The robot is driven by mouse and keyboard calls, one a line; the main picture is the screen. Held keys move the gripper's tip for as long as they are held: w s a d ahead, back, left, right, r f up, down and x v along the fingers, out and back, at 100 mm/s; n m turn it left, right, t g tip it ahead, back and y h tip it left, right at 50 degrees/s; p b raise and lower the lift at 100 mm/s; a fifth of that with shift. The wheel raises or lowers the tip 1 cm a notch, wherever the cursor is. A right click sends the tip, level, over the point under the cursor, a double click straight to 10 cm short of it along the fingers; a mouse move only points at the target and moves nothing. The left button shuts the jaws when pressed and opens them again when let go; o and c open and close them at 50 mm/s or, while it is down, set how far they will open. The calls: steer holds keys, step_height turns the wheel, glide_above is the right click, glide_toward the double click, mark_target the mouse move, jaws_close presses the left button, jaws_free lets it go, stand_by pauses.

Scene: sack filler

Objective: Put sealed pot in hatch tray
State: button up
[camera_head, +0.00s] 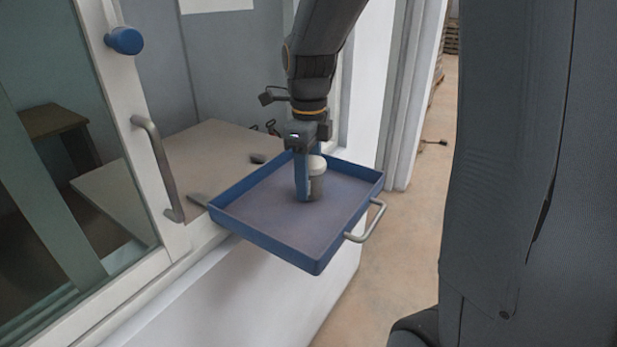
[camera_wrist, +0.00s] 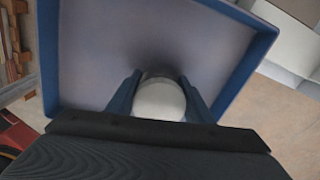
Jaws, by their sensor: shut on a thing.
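The sealed pot (camera_head: 317,180) is a small grey jar with a white rounded lid. It is upright inside the hatch tray (camera_head: 262,238), a square blue-rimmed tray with a grey floor and a metal handle at its front right. My gripper (camera_head: 309,185) points down over the tray, shut on the pot. In the wrist view the white lid (camera_wrist: 159,100) sits between the two blue fingers (camera_wrist: 160,98). The pot's base is at or just above the tray floor; I cannot tell if it touches. One finger partly hides the pot in the head view.
The tray juts out from a white-framed hatch window with a vertical metal handle (camera_head: 158,165) and a blue knob (camera_head: 124,40). A pale counter (camera_head: 215,140) lies behind it with small dark items. Open floor (camera_head: 405,250) lies to the right of the tray.

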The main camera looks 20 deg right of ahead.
steer(key=shift+f, duration=0.1)
steer(key=o, duration=1)
steer(key=shift+o, duration=0.2)
step_height(320, 180, up, 12)
steer(key=shift+r+b, duration=0.1)
steer(key=shift+b, duration=0.95)
steer(key=shift+s, duration=0.1)
